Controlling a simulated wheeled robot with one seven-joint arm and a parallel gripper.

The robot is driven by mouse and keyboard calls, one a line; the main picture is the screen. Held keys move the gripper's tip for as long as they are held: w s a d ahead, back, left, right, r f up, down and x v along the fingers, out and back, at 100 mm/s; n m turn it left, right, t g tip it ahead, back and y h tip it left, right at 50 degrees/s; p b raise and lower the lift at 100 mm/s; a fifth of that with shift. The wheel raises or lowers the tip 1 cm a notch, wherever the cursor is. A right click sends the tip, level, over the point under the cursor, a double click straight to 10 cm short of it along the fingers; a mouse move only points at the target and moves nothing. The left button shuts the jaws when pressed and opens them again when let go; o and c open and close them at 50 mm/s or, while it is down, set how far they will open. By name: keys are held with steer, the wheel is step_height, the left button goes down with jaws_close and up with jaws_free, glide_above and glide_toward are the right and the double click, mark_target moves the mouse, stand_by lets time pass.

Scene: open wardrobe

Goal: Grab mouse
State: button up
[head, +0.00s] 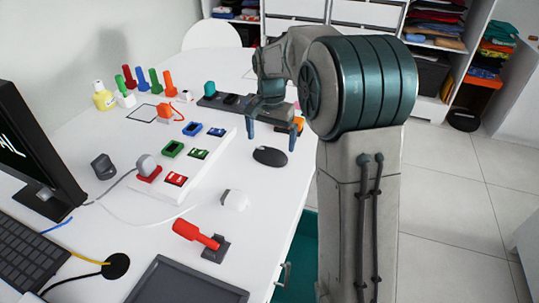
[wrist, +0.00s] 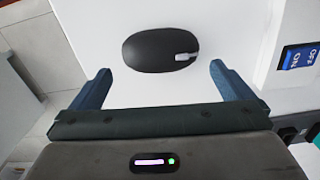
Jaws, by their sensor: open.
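The black mouse (head: 270,156) lies on the white desk near its right edge. In the wrist view the mouse (wrist: 160,49) sits just beyond the fingertips, roughly centred between them, with a small light-coloured scroll wheel at its right end. My gripper (head: 272,140) is open and empty, above the desk close to the mouse. In the wrist view my gripper's two blue-grey fingers (wrist: 160,72) are spread wide, one on each side, and do not touch the mouse.
A white board with coloured switch blocks (head: 197,153) lies left of the mouse. A dark strip (head: 231,103) with several items lies behind. A white rounded object (head: 234,199) and a red-handled lever (head: 197,234) are nearer. The desk's right edge is close to the mouse.

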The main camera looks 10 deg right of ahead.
mark_target(270, 150)
step_height(270, 150, down, 5)
steer(key=shift+a+r, duration=0.1)
steer(key=c, duration=0.6)
